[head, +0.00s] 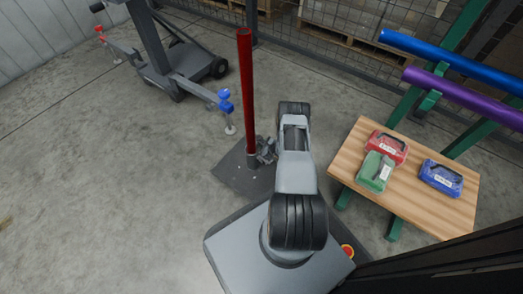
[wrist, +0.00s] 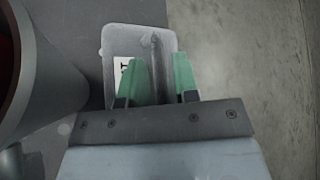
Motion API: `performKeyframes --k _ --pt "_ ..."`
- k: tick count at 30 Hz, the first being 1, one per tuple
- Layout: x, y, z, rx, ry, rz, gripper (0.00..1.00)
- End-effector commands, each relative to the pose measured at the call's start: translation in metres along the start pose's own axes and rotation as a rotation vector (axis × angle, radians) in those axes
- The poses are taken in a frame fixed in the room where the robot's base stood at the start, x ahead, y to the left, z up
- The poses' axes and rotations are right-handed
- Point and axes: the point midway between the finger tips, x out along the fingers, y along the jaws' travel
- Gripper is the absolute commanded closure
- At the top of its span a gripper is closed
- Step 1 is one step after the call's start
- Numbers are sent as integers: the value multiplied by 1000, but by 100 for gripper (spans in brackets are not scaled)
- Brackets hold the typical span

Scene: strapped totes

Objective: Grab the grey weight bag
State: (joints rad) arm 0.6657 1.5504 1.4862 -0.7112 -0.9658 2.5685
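The grey weight bag (wrist: 120,38) shows in the wrist view as a light grey, round-cornered block with a white label and a raised strap or handle (wrist: 157,62) down its middle. My gripper (wrist: 159,60) has its green-tipped fingers apart, one on each side of this handle, with gaps visible. How far down the fingers reach is hard to tell. In the head view my arm ends low beside the red post (head: 246,95), over the dark floor plate (head: 232,178). I cannot make out the grey bag there.
A large grey cylinder (wrist: 55,60) is close on the left in the wrist view. A wooden table (head: 440,210) at right holds red (head: 388,147), green (head: 371,178) and blue (head: 441,180) bags. A wheeled frame stands back left. Open floor lies left.

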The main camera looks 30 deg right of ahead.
Motion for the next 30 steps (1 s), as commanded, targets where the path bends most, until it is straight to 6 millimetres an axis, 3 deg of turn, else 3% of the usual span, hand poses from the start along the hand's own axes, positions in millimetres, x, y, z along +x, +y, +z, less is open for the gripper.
performKeyframes --k 7,16,30 --pt "-1 -4 -5 6 6 -8 72" --pt "-2 -4 -6 7 7 -9 100" --pt "-1 -1 -4 4 5 -2 100"
